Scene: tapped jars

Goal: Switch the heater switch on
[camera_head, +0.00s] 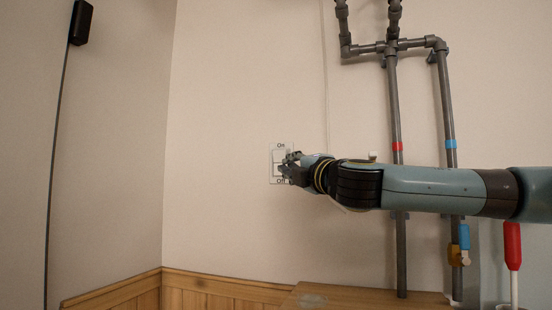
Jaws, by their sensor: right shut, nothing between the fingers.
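My right gripper (287,167) is shut and empty, in front of the plate's right and middle part. It covers much of the rocker, so I cannot tell its position. I cannot tell whether the fingertips touch the switch. My right arm reaches in from the right edge. My left gripper is not in view.
Grey pipes with a red band (397,146) and a blue band (450,144) run down the wall behind my arm. A blue-handled valve (464,238) and a red handle (512,245) are at lower right. A wooden surface (370,296) lies below. The wall left of the switch is clear.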

